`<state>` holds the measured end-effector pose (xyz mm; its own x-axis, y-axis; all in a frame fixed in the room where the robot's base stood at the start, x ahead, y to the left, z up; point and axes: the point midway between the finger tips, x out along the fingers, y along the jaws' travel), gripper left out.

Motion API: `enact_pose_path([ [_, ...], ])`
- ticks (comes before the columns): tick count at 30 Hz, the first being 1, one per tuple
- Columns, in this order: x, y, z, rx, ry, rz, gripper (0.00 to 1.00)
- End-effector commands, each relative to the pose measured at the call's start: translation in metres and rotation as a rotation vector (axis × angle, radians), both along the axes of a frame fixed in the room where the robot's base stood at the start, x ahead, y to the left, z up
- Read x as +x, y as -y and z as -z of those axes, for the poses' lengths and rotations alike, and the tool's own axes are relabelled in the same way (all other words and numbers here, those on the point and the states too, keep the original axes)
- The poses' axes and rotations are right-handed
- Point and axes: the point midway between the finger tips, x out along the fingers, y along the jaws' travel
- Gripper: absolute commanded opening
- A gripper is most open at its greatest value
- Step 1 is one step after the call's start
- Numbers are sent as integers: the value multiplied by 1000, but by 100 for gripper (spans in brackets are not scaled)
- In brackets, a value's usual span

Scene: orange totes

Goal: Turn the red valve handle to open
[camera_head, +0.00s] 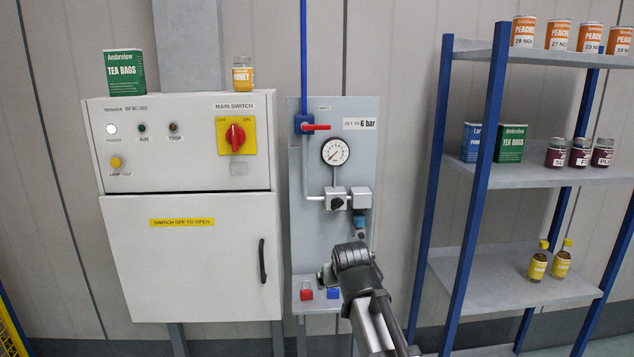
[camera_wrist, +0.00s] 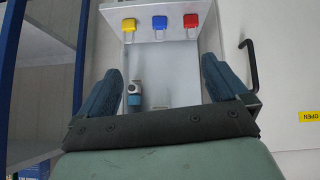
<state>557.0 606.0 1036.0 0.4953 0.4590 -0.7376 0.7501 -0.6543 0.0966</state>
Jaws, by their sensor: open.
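The red valve handle (camera_head: 316,127) sticks out horizontally to the right from a blue valve body (camera_head: 303,124), at the foot of a vertical blue pipe (camera_head: 303,55) on a grey wall panel (camera_head: 301,230). The handle lies across the pipe. A round gauge (camera_head: 335,152) is below it to the right; its needle points to the lower left. My gripper (camera_head: 334,277) is in front of the panel's lower part, well below the handle. In the wrist view, my gripper (camera_wrist: 162,72) is open, with nothing between its fingers. The handle is not in the wrist view.
A white cabinet (camera_head: 190,270) with a red-and-yellow main switch (camera_head: 236,137) stands left of the panel. A blue-framed shelf (camera_head: 520,178) with goods stands right. Red (camera_head: 306,293) and blue (camera_head: 333,293) padlocks hang low on the panel; a yellow one (camera_wrist: 129,26) shows in the wrist view.

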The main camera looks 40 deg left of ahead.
Motion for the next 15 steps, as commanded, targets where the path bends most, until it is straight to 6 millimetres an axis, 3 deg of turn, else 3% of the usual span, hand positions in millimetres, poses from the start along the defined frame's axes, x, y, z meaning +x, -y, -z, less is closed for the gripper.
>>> enact_pose_path([
  [1, 1, -14, -29, 31, 32, -8, 100],
  [3, -1, -27, -63, 72, 72, -16, 100],
  [10, 3, -54, -166, 202, 195, -20, 100],
  [15, 17, -66, -241, 306, 292, -4, 100],
])
